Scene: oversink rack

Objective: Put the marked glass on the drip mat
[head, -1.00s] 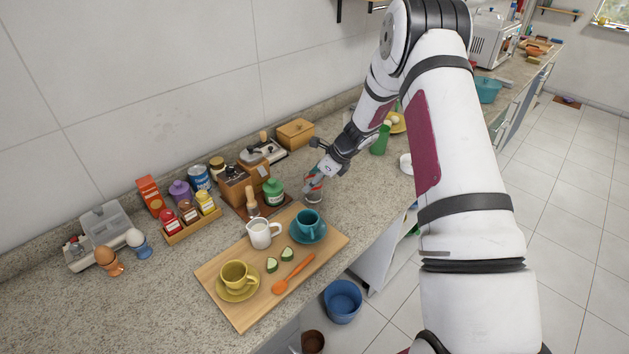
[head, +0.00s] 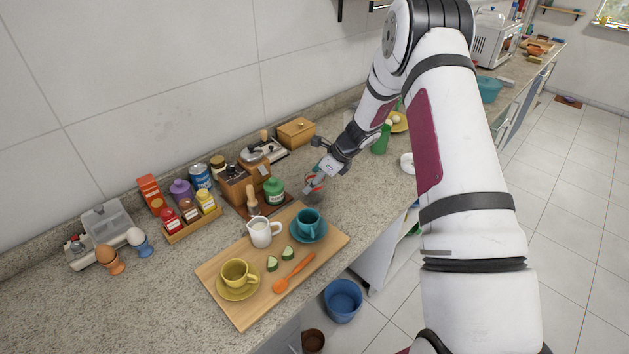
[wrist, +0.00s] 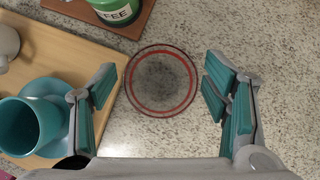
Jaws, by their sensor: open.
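The marked glass (wrist: 160,108) is clear with a red ring and is seen from above in the wrist view, on the speckled counter. My gripper (wrist: 160,84) is open, its two fingers apart on the left and right of the glass, with gaps visible on both sides. In the head view my gripper (head: 315,180) is low over the counter, behind the teal cup. The glass is mostly hidden or too small there to make out clearly. I cannot make out the drip mat in either view.
A green jar (head: 273,191) stands behind. Free counter lies to the right.

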